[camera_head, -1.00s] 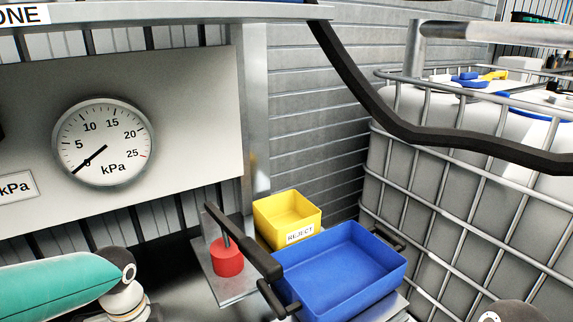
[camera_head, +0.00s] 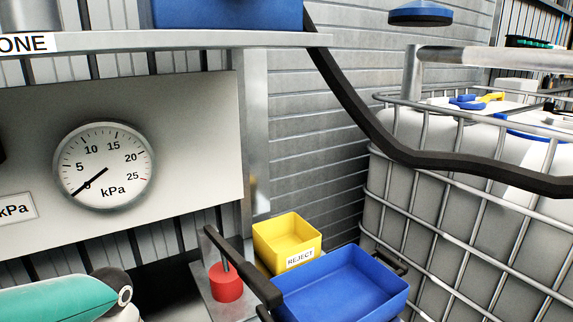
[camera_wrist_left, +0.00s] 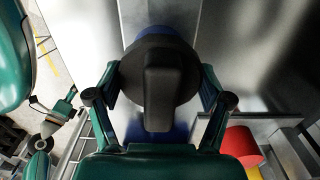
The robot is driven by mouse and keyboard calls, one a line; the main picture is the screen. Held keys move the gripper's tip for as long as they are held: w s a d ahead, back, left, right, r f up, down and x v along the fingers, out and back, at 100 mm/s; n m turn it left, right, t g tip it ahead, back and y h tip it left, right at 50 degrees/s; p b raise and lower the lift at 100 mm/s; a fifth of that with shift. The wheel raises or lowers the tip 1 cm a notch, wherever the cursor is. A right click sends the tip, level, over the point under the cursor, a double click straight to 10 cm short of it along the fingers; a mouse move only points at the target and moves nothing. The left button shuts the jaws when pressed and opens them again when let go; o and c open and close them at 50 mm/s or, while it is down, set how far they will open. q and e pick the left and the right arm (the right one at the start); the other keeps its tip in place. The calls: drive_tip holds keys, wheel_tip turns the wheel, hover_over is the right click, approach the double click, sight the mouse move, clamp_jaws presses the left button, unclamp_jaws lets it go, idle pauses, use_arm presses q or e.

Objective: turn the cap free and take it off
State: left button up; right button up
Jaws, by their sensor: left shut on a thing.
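The cap (camera_wrist_left: 160,92), black and round with a raised bar across it, fills the middle of the left wrist view. A blue part shows behind its upper edge. My left gripper (camera_wrist_left: 160,76) has its two fingers on either side of the cap and is shut on it. Whether the cap has turned or lifted cannot be told. In the head view only my left arm shows at the lower left; its gripper and the cap are out of that frame.
A blue tote (camera_head: 345,289) and a yellow REJECT bin (camera_head: 287,238) stand at lower middle, beside a red cylinder (camera_head: 226,282) and a dark lever. A pressure gauge (camera_head: 104,168) is on the panel. A black hose (camera_head: 350,95) crosses before a caged tank (camera_head: 400,195) at right.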

use_arm(q)
drive_tip(key=shift+r+p, duration=1.65)
drive_tip(key=shift+r, duration=0.55)
